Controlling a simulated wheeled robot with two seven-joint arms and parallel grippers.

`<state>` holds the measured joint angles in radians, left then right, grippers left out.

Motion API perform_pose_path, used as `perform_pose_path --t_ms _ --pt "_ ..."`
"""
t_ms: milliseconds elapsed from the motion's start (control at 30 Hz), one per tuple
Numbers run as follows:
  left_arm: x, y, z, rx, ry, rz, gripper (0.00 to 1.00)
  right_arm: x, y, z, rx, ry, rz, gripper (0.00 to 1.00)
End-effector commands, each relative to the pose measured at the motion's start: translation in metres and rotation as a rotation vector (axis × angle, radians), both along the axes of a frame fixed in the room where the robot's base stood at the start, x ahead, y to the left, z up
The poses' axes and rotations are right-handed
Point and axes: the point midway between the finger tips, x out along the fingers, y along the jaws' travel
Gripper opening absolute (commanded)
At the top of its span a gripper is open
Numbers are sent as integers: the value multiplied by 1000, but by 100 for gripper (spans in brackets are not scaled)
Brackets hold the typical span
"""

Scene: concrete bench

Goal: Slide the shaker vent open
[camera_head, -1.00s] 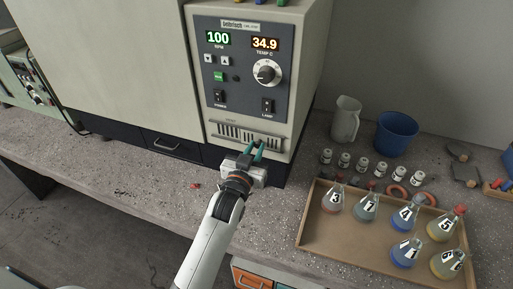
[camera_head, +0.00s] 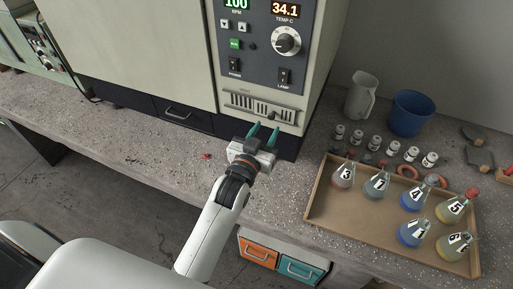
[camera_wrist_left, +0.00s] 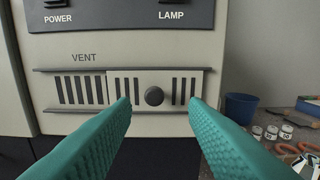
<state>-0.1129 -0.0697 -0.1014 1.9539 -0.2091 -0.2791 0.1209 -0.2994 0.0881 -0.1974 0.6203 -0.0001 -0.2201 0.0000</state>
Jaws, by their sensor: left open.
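The shaker vent (camera_head: 243,101) is a slotted strip low on the front of the grey shaker. In the left wrist view, its slots (camera_wrist_left: 79,90) show at the left under the word VENT. A pale slotted slider plate (camera_wrist_left: 182,87) with a round dark knob (camera_wrist_left: 154,96) covers the right part. My left gripper (camera_head: 264,131) is in front of and just below the vent, with its teal fingers spread. In the left wrist view, its fingertips (camera_wrist_left: 160,104) stand on either side of the knob, with nothing between them touching it. My right gripper is out of view.
Above the vent is the shaker's control panel (camera_head: 262,45) with switches and a dial. To the right stand a wooden tray (camera_head: 325,217) of numbered flasks, several small vials, a white jug (camera_head: 360,97) and a blue bucket (camera_head: 410,114). The bench left of the gripper is mostly clear.

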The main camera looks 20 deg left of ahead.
Motion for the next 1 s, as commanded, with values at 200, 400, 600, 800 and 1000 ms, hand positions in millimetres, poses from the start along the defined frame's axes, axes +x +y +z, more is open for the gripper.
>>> perform_pose_path --t_ms 200,400,600,800,1000 --pt "-48 0 -3 -1 3 -2 40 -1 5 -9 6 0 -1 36" --pt "-73 1 -1 -1 1 -2 40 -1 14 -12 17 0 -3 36" --pt "-79 1 0 0 0 -3 40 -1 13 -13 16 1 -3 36" --pt "-79 1 0 0 0 -3 40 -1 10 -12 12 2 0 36" --pt "-79 1 0 -1 0 -2 40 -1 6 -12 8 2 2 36"
